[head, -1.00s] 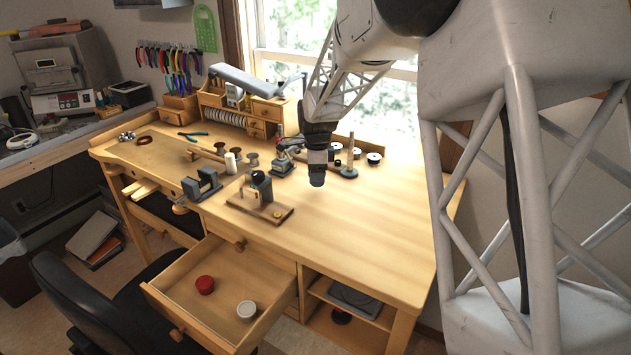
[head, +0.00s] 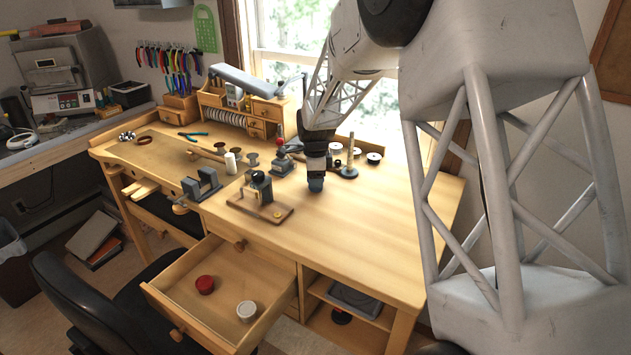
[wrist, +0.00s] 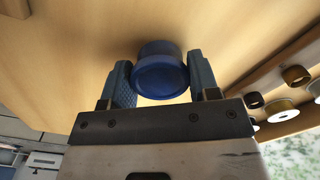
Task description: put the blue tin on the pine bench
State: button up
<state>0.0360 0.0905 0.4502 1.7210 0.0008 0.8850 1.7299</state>
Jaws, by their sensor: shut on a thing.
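The blue tin (wrist: 160,75) is a short round tin between the two fingers of my gripper (wrist: 160,84) in the wrist view. The gripper is shut on it, with a finger at each side. In the head view my gripper (head: 316,177) points down over the middle of the pine bench (head: 365,235), just right of a small wooden board with a device. The tin is close above the bench top or on it; I cannot tell whether it touches. The bench surface also fills the wrist view behind the tin (wrist: 60,45).
The board with its device (head: 262,205) is close on the left. Several spools (head: 374,158) and a grey stand (head: 349,172) are behind the gripper. An open drawer (head: 185,272) holds a red tin (head: 205,285) and a white tin (head: 246,311). The bench's front right is clear.

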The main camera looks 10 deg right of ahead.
jog(key=shift+f, duration=0.2)
jog(key=shift+f, duration=0.15)
jog(key=o, duration=0.9)
notch_tip(320, 180, up, 12)
jog(key=shift+r, duration=0.15)
dwell(0.3)
dwell(0.6)
